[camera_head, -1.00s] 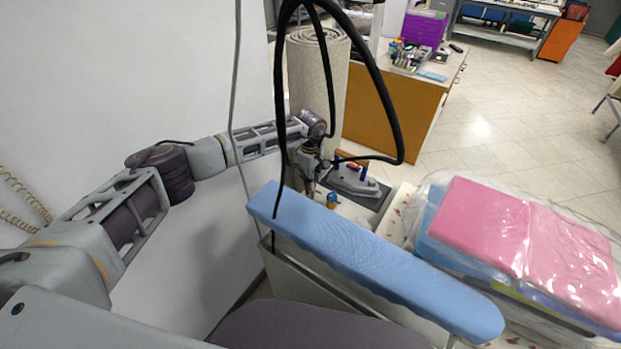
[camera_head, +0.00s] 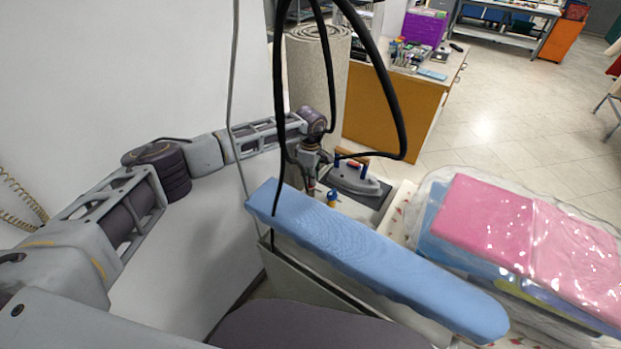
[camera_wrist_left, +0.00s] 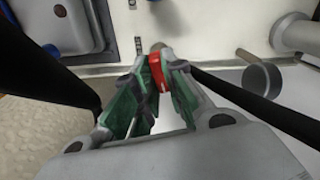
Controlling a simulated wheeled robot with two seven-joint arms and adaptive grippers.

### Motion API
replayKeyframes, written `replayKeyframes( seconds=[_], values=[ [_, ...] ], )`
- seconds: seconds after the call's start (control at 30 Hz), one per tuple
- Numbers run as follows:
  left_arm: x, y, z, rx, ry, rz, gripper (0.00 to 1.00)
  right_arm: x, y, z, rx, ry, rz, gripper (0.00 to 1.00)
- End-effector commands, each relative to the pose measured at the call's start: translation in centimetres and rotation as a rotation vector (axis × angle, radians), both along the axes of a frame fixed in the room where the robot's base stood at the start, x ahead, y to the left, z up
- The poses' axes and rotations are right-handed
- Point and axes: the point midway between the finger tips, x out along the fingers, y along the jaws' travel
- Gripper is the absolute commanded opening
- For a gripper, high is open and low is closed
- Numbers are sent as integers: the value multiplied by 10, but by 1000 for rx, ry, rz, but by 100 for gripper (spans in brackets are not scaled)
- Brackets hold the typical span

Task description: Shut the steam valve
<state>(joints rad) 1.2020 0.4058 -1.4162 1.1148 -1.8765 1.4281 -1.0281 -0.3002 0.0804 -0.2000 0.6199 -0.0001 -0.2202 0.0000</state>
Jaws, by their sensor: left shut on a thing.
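My left gripper (camera_head: 311,186) reaches down behind the far end of the blue ironing board. In the left wrist view my left gripper (camera_wrist_left: 155,85) has its green-padded fingers closed on a small red piece, which looks like the steam valve's handle (camera_wrist_left: 157,72). The handle sits between the fingertips, beside a pale panel edge. The valve body is mostly hidden by the fingers. In the head view the valve is too small and covered to make out clearly. My right gripper is not in view.
The blue ironing board (camera_head: 370,257) lies in front of the gripper. A grey iron (camera_head: 357,181) stands just right of it. Black hoses (camera_head: 390,80) arch overhead. Bagged pink and blue laundry (camera_head: 490,220) lies at right. A white wall is at left.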

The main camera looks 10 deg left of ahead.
Motion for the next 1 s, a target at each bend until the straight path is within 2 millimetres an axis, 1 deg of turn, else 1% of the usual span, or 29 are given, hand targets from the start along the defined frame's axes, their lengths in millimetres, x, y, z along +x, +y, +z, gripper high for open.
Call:
replayKeyframes(
  seconds=[0.03,0.3,1.0],
  values=[
    [1,1,-1,2,-3,31,0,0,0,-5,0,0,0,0],
    [1,1,-1,1,-4,233,0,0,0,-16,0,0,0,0],
    [1,1,0,1,-4,767,0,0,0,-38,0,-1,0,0]
  ],
)
